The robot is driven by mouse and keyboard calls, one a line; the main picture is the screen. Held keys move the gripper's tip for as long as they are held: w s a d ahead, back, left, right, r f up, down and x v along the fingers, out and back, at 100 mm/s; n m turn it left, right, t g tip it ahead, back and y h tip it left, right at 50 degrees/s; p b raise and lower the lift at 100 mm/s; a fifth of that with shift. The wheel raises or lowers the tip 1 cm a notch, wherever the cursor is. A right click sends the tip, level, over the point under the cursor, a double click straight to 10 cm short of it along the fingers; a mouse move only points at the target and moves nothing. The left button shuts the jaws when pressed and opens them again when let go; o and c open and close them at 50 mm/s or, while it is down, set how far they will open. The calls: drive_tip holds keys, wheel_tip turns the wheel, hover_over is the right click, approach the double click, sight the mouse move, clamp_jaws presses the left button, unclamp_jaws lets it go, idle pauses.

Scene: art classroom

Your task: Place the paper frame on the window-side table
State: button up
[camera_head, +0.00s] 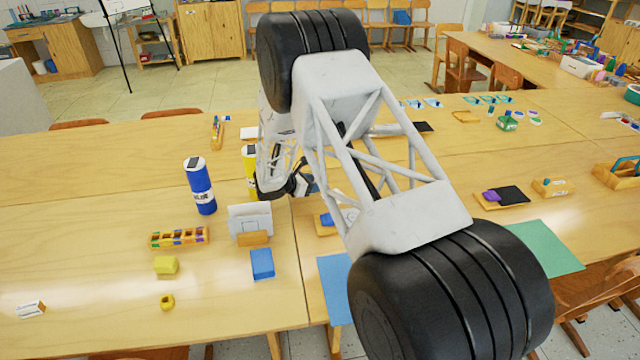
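A white paper card in a small wooden stand (253,239) stands upright on the near wooden table (240,290), left of my arm. It may be the paper frame, but I cannot tell for sure. My gripper (302,186) is low over this table, just behind and right of the card. My own arm link largely hides it, so I cannot see whether it is open or holds something. No window shows, so I cannot tell which table is the window-side one.
A blue bottle (200,186) stands left of the card, with a yellow one (249,165) behind it. A crayon tray (179,237), yellow block (166,265) and blue block (262,263) lie nearby. Another table (520,60) at the back right is cluttered. The left tabletop is mostly clear.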

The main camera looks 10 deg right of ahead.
drive_tip(key=v, duration=0.7)
drive_tip(key=shift+a+r, duration=0.1)
idle(0.6)
drive_tip(key=s+d+r+m+g+y, duration=0.1)
drive_tip(key=s+d+r+m+y, duration=0.2)
drive_tip(key=s+r, duration=0.5)
drive_tip(key=s+d+r+m+g, duration=0.2)
drive_tip(key=s+d+r+m, duration=0.25)
drive_tip(key=s+r, duration=0.3)
drive_tip(key=s+d+r+m+g+y, duration=0.1)
drive_tip(key=s+d+r+m+y, duration=0.2)
drive_tip(key=s+r, duration=0.5)
drive_tip(key=s+r+m+y, duration=0.2)
drive_tip(key=s+m, duration=0.2)
drive_tip(key=s, duration=0.6)
drive_tip(key=s+r+m+t+y, duration=0.1)
drive_tip(key=s+r+m+y, duration=0.1)
drive_tip(key=s, duration=0.8)
drive_tip(key=s+r+m+y, duration=0.2)
drive_tip(key=s+r+m, duration=0.2)
drive_tip(key=s, duration=0.7)
drive_tip(key=shift+a+m+t+y, duration=0.3)
drive_tip(key=shift+a+m, duration=0.15)
drive_tip(key=shift+m, duration=0.7)
